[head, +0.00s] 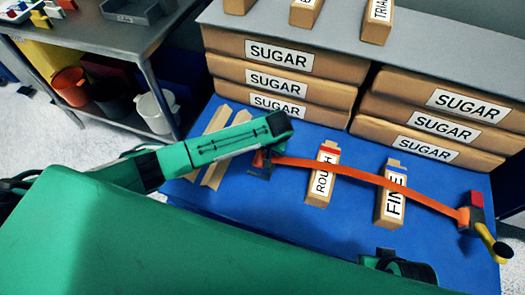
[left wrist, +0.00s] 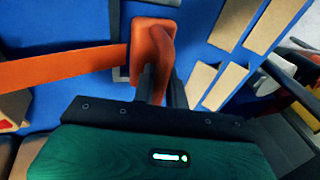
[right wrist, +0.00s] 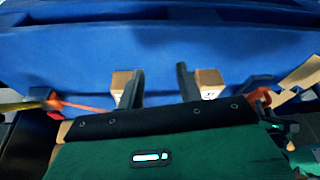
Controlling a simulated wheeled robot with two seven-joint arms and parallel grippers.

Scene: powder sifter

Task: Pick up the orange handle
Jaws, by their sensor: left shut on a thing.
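The orange handle (head: 262,158) is at the left end of a long orange strip (head: 340,170) over the blue table. My left gripper (head: 264,165) is at this end. In the left wrist view, the left gripper (left wrist: 163,85) has its dark fingers closed on the lower part of the orange handle (left wrist: 152,38), with the strip running off to the left. The strip's other end meets a dark and red piece with a yellow grip (head: 490,240) at the right table edge. In the right wrist view, my right gripper (right wrist: 158,85) has its fingers apart with nothing between them.
Boxes labelled ROUGH (head: 322,175) and FINE (head: 392,195) stand beside the strip. Tan strips (head: 215,165) lie left of the handle. Stacked SUGAR bags (head: 280,82) (head: 440,130) line the back. A grey side table with buckets (head: 72,87) below is at the upper left.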

